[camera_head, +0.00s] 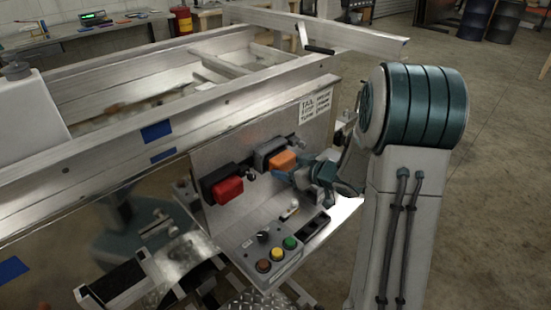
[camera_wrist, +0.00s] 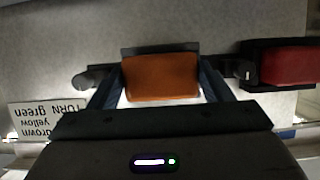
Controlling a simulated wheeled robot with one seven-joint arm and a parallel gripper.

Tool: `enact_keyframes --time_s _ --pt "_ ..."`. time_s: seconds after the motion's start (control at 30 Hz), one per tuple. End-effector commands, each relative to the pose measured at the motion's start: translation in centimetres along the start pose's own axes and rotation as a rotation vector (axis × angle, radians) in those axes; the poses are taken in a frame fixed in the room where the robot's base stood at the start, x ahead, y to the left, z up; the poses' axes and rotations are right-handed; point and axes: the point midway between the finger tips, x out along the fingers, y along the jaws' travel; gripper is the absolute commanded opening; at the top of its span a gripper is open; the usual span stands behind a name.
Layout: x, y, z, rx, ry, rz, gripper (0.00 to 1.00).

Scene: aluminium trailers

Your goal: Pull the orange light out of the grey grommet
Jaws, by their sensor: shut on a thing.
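The orange light (camera_head: 282,160) sits at the grey grommet (camera_head: 268,151) on the upright metal panel of the trailer. In the wrist view the orange light (camera_wrist: 160,77) lies between my two fingers, with a dark strip of the grommet (camera_wrist: 160,51) along its far edge. My gripper (camera_head: 299,172) reaches in from the right and is shut on the orange light. In the wrist view my gripper (camera_wrist: 159,88) has one finger on each side of it. I cannot tell whether the light is still seated in the grommet.
A red light (camera_head: 228,190) in a dark holder is left of the orange one. A lower panel (camera_head: 285,235) carries brown, yellow and green buttons and a small switch. A label (camera_head: 314,106) is fixed at the upper right. A long trailer rail (camera_head: 150,135) runs along the left.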

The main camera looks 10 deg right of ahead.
Motion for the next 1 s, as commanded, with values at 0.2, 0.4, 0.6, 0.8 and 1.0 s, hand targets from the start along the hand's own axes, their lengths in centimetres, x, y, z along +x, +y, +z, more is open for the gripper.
enact_keyframes --time_s 0.2,0.4,0.6,0.8,1.0 --pt "-0.7 0.1 0.2 0.000 0.000 0.001 0.45" --pt "-1.2 0.1 0.4 0.000 0.000 0.001 0.45" --pt "-1.8 0.0 0.7 0.001 0.001 0.001 0.45" --pt "-2.1 0.0 0.8 0.000 0.001 0.001 0.45" --pt "-2.1 0.0 0.8 0.000 0.001 0.000 0.45"
